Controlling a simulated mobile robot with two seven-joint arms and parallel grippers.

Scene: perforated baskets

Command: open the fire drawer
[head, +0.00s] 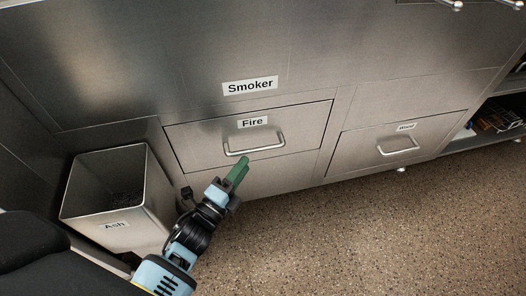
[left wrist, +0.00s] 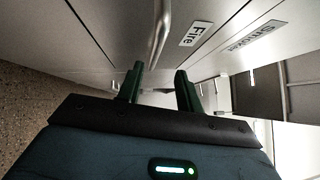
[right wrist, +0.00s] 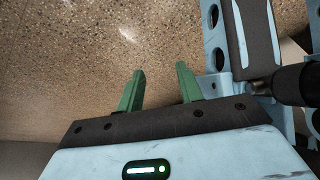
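The fire drawer (head: 290,130) is a steel front with a "Fire" label, flush in the cabinet and closed. Its bar handle (head: 255,148) is below the label. My left gripper (head: 239,169), with green fingers, is just below the handle in the head view. In the left wrist view the handle (left wrist: 160,32) runs down toward the space between the two spread fingers of the left gripper (left wrist: 158,85); I cannot tell if they touch it. My right gripper (right wrist: 160,85) is open and empty over the speckled floor, and does not show in the head view.
An open steel "Ash" bin (head: 150,205) stands on the left, close to my left arm. The "Smoker" panel (head: 190,60) is above. A "Wood" drawer (head: 400,145) is closed on the right, beside a shelf (head: 490,140). The speckled floor (head: 350,240) is clear.

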